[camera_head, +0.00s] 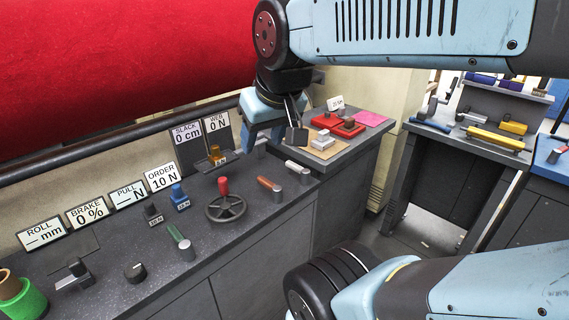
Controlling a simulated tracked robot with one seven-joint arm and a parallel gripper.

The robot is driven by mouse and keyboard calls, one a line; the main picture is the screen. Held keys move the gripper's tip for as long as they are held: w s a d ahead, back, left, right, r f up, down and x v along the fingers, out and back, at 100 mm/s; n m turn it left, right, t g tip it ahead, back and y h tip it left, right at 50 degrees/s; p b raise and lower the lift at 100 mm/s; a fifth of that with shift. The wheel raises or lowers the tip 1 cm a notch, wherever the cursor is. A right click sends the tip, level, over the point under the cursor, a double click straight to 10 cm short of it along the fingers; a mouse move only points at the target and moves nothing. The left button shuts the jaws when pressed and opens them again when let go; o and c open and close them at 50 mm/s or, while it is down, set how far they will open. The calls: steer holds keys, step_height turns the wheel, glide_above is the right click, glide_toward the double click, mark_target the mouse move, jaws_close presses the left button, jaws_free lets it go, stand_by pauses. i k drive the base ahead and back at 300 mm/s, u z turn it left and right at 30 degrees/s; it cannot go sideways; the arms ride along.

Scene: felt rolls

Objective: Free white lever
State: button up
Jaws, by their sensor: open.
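The white lever (296,167) lies on the dark grey console top (245,235), near its back right end. It is a short pale bar with a grey post at its right end. My gripper (274,135) is open and empty, hanging above and slightly left of the white lever, apart from it. One dark fingertip shows clearly; the other side is partly hidden by the light blue housing. Whether anything holds the lever cannot be told at this size.
An orange lever (268,183), a handwheel with red knob (224,203) and a green lever (178,233) stand along the console. A big red felt roll (120,65) fills the back left. Floor shows between benches.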

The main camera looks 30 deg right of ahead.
mark_target(305, 173)
steer(key=z, duration=1.15)
steer(key=k, duration=0.6)
steer(key=u, duration=0.25)
steer(key=i, duration=0.5)
steer(key=u, duration=0.15)
